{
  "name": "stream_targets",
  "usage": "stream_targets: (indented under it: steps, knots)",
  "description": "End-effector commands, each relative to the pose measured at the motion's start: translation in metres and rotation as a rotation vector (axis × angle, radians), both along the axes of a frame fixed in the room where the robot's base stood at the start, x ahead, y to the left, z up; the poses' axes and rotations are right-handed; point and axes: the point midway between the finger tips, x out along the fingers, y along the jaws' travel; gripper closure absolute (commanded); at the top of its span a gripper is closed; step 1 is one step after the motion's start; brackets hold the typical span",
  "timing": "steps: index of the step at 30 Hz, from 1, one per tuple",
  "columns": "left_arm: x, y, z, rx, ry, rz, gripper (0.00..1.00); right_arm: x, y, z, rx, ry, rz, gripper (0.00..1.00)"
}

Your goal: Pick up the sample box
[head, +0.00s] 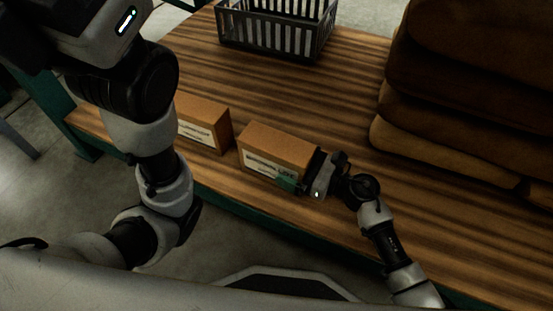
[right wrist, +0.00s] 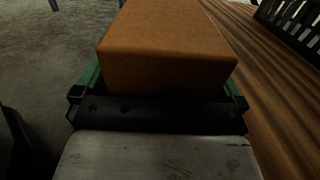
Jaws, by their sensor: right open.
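Two brown cardboard boxes with pale printed labels stand on the wooden table. I cannot read from the labels which one is the sample box. My right gripper (head: 302,178) is open at the right end of the nearer-centre box (head: 279,149), with a green finger along its labelled front side. In the right wrist view this box (right wrist: 165,55) lies between the green-edged fingers (right wrist: 163,82); I cannot tell whether they touch it. The other box (head: 206,120) stands to the left, partly hidden by my left arm. My left gripper is not in view.
A dark grey slatted basket (head: 276,30) stands at the back of the table (head: 330,95). Stacked brown sacks (head: 450,110) fill the right side. The wood between the boxes and the basket is clear. The table's green front edge (head: 235,207) runs close to the boxes.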

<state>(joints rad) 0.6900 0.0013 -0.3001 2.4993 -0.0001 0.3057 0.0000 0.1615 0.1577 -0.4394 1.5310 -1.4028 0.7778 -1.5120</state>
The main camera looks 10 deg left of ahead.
Motion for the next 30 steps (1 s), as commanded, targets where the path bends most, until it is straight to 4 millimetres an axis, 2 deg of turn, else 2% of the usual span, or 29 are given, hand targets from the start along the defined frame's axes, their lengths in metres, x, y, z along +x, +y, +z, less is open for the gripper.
stream_targets:
  steps: [2,18,30]
  knots:
    - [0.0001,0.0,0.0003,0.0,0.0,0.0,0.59,-0.0002,-0.0002,0.0001,0.0,0.001,0.0,0.0]
    - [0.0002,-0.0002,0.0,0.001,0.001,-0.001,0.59,-0.0005,-0.0005,-0.0003,0.0,0.001,0.0,0.82]
    - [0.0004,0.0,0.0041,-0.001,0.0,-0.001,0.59,0.0003,-0.0001,0.0087,0.005,-0.003,0.0,0.82]
